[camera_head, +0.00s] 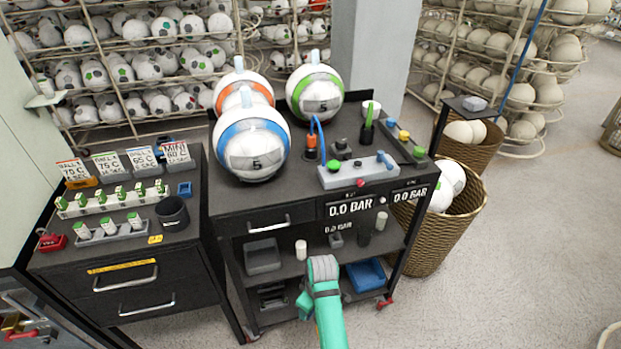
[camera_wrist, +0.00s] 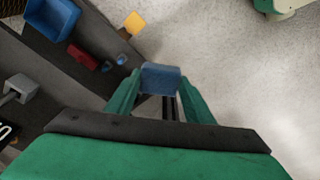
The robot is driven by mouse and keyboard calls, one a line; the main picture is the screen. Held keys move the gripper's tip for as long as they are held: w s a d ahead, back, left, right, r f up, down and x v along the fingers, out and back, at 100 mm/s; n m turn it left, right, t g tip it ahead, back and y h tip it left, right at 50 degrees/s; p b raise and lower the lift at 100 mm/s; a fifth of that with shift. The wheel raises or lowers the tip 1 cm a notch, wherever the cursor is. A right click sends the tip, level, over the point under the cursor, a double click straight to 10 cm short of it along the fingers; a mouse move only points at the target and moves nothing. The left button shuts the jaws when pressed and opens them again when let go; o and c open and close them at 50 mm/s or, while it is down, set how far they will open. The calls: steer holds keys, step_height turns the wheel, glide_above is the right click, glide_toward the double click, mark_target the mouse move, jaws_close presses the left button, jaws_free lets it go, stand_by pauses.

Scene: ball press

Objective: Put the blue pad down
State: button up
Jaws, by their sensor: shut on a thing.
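The blue pad (camera_wrist: 160,78) is a small blue block between the two green fingers of my gripper (camera_wrist: 158,84) in the wrist view. The fingers are shut on it from both sides. Pale floor lies behind the pad on its right, and a dark surface is on its left. In the head view my green arm (camera_head: 328,322) reaches up from the bottom to the front of the cart's lower shelf. I cannot make out the pad or the fingertips there.
The dark cart (camera_head: 235,222) holds three balls and a grey control box (camera_head: 350,172) on top. A cabinet (camera_head: 115,268) stands left, a wicker basket (camera_head: 432,235) right. Floor is free at right.

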steer(key=s+f+m+h, duration=0.1)
steer(key=s+f+m, duration=0.2)
steer(key=m, duration=0.7)
steer(key=shift+s+f+m+t, duration=0.25)
steer(key=shift+s+m+t, duration=0.15)
steer(key=shift+s, duration=0.55)
